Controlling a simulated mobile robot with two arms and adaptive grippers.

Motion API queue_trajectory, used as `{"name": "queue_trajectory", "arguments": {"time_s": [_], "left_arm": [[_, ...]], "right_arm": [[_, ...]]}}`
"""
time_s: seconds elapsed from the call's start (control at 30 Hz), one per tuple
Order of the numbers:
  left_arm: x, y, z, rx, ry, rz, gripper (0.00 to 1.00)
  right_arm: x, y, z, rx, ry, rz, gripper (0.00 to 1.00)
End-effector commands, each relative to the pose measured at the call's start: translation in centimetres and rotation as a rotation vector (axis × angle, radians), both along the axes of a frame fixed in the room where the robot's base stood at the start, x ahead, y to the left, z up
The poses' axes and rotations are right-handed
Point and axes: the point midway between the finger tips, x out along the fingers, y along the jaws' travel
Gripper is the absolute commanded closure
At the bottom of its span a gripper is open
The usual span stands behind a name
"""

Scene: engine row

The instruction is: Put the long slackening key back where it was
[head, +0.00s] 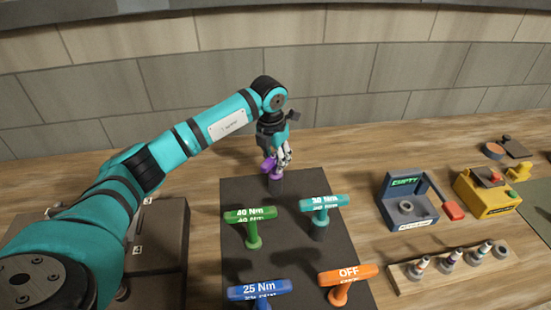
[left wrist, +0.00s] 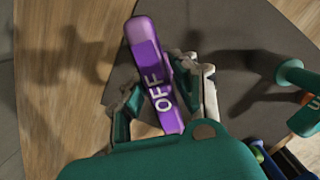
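The purple key (head: 268,165), marked OFF on its handle, is at the back edge of the dark mat (head: 285,240). My left gripper (head: 284,156) is over it, and its fingers close in on both sides of the handle. In the left wrist view the purple handle (left wrist: 157,85) runs slanted between the fingers (left wrist: 163,88). The lower shaft is dark, and whether it is seated or just above the mat is not clear. An orange key marked OFF (head: 347,276) stands at the mat's front right. My right gripper is out of view.
Green 40 Nm (head: 250,215), teal (head: 321,203) and blue 25 Nm (head: 259,290) keys stand on the mat. To the right are a grey device (head: 405,205), a yellow device (head: 490,195) and a wooden rack (head: 430,275) with several small parts. A tiled wall is behind.

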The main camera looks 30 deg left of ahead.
Motion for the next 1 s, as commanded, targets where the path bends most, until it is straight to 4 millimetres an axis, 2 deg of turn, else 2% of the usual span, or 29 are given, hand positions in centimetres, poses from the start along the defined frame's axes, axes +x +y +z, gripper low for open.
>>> {"name": "queue_trajectory", "arguments": {"time_s": [0.03, 0.1, 0.13, 0.37, 0.5, 0.57, 1.0], "left_arm": [[0.0, 0.0, 0.0, 0.000, 0.000, 0.000, 0.64], [0.0, 0.0, 0.0, 0.000, 0.000, 0.000, 0.55], [0.0, 0.0, 0.0, 0.000, 0.000, 0.000, 0.54], [0.0, 0.0, 0.1, 0.000, 0.000, 0.001, 0.54], [0.0, 0.0, 0.9, 0.000, -0.003, 0.000, 0.54], [-0.1, 0.0, 1.7, 0.000, -0.004, 0.000, 0.54], [-1.1, 0.2, 10.4, -0.001, -0.004, 0.000, 0.54]], "right_arm": [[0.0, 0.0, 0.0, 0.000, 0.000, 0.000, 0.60], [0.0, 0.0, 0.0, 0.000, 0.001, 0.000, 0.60], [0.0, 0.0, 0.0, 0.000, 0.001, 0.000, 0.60], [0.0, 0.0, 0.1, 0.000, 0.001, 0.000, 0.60], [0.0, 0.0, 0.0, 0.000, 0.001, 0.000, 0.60], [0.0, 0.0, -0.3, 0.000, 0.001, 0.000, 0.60], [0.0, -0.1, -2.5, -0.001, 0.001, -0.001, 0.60]]}}
